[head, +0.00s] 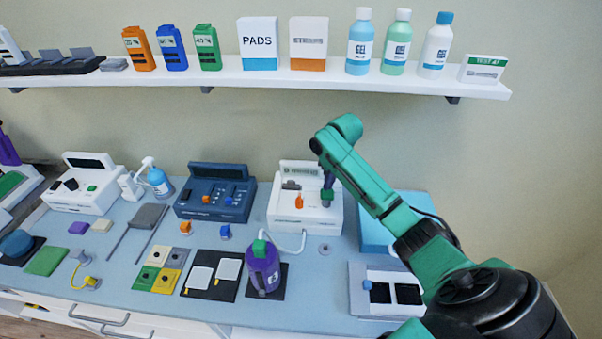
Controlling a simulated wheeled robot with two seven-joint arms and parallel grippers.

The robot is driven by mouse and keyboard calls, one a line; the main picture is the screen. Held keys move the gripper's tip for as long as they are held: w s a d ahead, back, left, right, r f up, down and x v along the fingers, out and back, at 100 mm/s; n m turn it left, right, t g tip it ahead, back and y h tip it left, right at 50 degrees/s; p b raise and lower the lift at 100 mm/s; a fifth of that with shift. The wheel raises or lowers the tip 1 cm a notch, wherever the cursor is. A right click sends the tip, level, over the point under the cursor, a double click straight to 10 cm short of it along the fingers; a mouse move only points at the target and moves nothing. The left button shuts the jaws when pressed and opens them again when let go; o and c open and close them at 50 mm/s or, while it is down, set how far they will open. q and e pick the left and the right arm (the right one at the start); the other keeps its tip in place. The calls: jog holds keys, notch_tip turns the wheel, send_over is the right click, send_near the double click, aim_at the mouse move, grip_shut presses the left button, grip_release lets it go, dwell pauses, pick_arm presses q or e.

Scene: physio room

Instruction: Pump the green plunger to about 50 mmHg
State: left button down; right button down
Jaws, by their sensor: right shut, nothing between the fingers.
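The white pump unit (281,216) stands at the back of the blue bench, with a small display on its upper face and an orange lever (299,201) at its middle. The green plunger (327,195) shows at its right side. My right gripper (328,180) points down from above, shut and empty, with its tip at the plunger; I cannot tell whether they touch. A white hose runs from the unit to a purple cuff-like body (263,270) with a green top. The display reading is too small to read. My left gripper is out of view.
A navy device (215,192) stands left of the pump unit, and a white device (83,183) farther left. A tray with dark pads (362,309) lies at front right. The wall shelf (250,79) holds boxes and bottles above. Small pads and blocks crowd the bench.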

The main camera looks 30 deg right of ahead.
aim_at(328, 194)
jog(key=shift+s+f+b, duration=0.1)
jog(key=shift+f+b, duration=0.6)
jog(key=shift+f, duration=1.65)
jog(key=shift+r+p, duration=1.4)
jog(key=shift+r, duration=0.05)
jog(key=shift+r+b, duration=0.25)
jog(key=shift+b, duration=0.1)
jog(key=shift+r, duration=0.6)
jog(key=shift+f+b, duration=0.75)
jog(key=shift+f, duration=1.55)
jog(key=shift+r+p, duration=0.8)
jog(key=shift+r, duration=1.5)
